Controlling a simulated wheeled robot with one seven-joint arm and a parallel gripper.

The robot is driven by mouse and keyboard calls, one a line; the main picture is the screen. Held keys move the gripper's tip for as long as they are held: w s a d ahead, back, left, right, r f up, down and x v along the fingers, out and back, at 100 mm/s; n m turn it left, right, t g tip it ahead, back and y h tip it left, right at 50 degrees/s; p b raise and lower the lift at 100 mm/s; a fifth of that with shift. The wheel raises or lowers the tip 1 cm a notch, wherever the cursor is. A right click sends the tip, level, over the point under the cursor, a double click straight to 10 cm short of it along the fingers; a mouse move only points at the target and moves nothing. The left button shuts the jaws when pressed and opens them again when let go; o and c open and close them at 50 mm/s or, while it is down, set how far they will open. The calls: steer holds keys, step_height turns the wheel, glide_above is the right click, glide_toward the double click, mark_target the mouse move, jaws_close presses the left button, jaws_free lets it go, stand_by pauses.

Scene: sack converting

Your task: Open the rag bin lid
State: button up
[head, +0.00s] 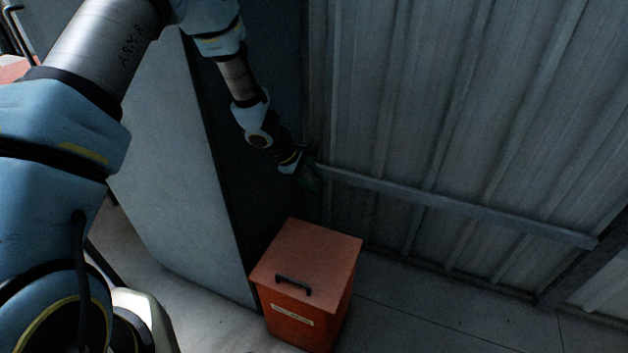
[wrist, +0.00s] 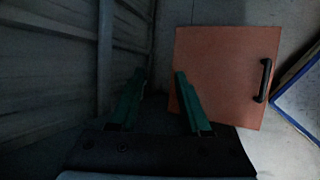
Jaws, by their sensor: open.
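The rag bin (head: 289,322) is an orange-red box with a pale label on its front, standing on the floor at the lower middle of the head view. Its lid (head: 315,250) is flat and shut, with a black bar handle (head: 293,285) near the front edge. In the wrist view the lid (wrist: 221,75) lies beyond my fingers, with the handle (wrist: 263,80) at its right side. My gripper (wrist: 158,85) has two green fingers spread apart with nothing between them. In the head view my gripper (head: 312,180) is above and behind the bin, near the wall, apart from the lid.
A corrugated metal wall (head: 440,110) with a horizontal rail (head: 450,203) stands behind the bin. A tall grey panel (head: 170,170) stands close on the bin's left. Floor (head: 430,315) is clear to the right. A blue-edged object (wrist: 300,95) lies at the wrist view's right edge.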

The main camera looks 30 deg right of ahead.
jaws_close()
stand_by(0.3)
stand_by(0.8)
steer(key=c, duration=0.7)
jaws_free()
steer(key=shift+c, duration=0.2)
steer(key=o, duration=0.7)
steer(key=shift+o, duration=0.2)
steer(key=v, duration=1)
steer(key=shift+a+r, duration=0.2)
steer(key=shift+r, duration=0.15)
steer(key=shift+c, duration=0.2)
